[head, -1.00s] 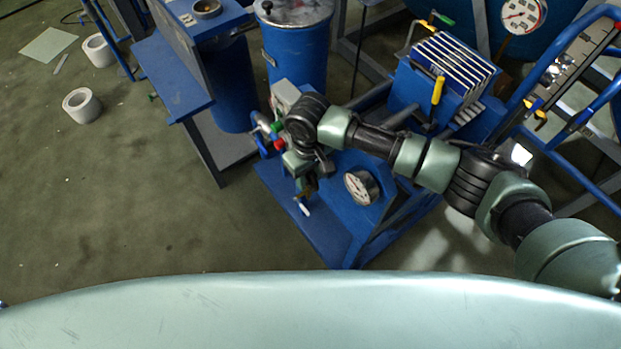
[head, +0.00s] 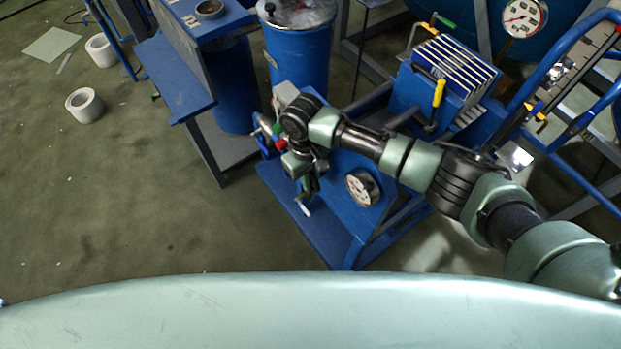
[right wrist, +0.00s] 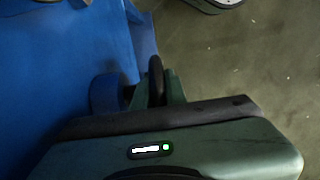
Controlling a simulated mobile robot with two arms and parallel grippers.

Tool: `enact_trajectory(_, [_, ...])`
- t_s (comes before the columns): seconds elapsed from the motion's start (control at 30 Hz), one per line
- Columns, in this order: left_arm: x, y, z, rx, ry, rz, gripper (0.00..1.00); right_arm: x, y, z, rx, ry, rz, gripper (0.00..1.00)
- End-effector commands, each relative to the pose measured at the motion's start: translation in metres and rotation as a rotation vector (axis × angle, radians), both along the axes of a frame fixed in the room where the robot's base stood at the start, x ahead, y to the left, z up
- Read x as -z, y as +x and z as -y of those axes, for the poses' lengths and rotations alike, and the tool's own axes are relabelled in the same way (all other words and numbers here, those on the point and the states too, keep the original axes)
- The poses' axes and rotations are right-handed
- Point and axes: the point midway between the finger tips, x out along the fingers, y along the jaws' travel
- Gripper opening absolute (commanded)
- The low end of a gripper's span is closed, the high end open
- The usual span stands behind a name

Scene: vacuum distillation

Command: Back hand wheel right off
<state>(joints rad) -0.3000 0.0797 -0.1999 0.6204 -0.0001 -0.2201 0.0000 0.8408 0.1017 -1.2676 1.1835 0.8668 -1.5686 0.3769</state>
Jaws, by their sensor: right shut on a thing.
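My right gripper (head: 309,188) points down at the front left of the blue machine stand (head: 322,238), beside a round dial gauge (head: 362,188). In the right wrist view, my right gripper (right wrist: 160,95) is shut on a dark hand wheel (right wrist: 156,78), seen edge-on as a thin rim between the fingers. A blue round part (right wrist: 106,94) sits just left of the wheel. In the head view my own gripper and wrist hide the held wheel. Another wheel, blue (head: 262,136), shows left of my wrist, near a red part (head: 281,146). My left gripper is not in view.
A blue cylindrical tank (head: 298,50) and a blue bench (head: 180,75) stand behind and left. A finned block with a yellow handle (head: 438,92) stands behind my right arm. A blue rail (head: 575,130) is at the right. The floor at left is mostly clear, with white rolls (head: 84,105).

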Motion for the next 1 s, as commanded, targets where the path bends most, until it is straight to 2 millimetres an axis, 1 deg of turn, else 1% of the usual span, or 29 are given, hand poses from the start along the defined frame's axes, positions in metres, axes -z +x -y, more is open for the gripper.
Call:
enact_trajectory(0.27, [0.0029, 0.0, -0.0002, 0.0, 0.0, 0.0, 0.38, -0.0008, 0.0004, 0.0007, 0.001, -0.078, -0.103, 0.0])
enact_trajectory(0.6, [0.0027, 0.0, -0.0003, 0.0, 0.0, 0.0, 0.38, -0.0012, -0.0003, 0.0013, 0.0, -0.083, -0.11, 0.0])
enact_trajectory(0.63, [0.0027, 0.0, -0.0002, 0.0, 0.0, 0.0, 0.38, -0.0012, -0.0003, 0.0013, 0.0, -0.083, -0.11, 0.21])
enact_trajectory(0.67, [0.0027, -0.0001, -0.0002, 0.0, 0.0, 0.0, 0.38, -0.0012, -0.0003, 0.0012, 0.0, -0.083, -0.11, 0.29])
enact_trajectory(0.7, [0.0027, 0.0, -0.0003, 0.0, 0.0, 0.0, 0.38, -0.0012, -0.0003, 0.0012, 0.0, -0.083, -0.11, 0.35])
enact_trajectory(1.0, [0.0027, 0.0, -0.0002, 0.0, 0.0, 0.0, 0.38, -0.0021, -0.0005, 0.0007, 0.0, -0.081, -0.112, 0.35])
